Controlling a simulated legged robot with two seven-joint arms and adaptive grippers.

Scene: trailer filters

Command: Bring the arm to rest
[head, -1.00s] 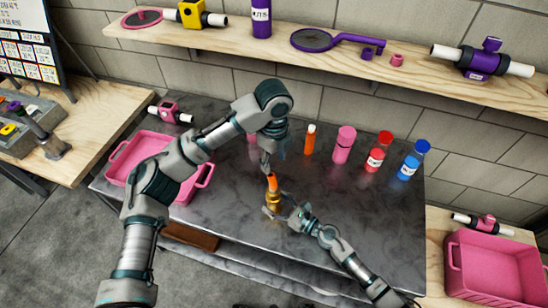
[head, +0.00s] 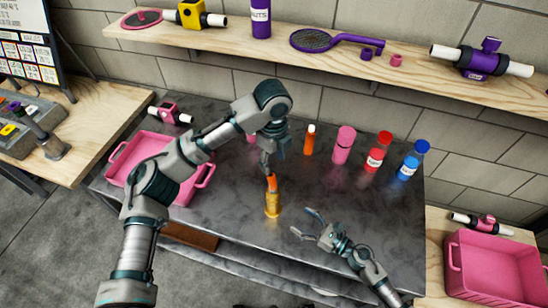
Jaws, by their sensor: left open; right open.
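My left gripper (head: 268,165) points down over the middle of the dark table (head: 240,248), just above an orange-topped gold piece (head: 272,206) that stands upright. The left fingers are small and partly overlap the orange top, so contact is hard to judge. My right gripper (head: 304,223) is open and empty, low over the table to the right of the gold piece and apart from it. The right arm comes in from the lower right.
A pink bin (head: 122,160) stands at the table's left, behind my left arm. An orange tube (head: 310,140), a pink bottle (head: 343,146), a red bottle (head: 378,152) and a blue bottle (head: 412,160) stand at the back right. A wooden shelf (head: 265,38) runs above. Another pink bin (head: 495,268) is at right.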

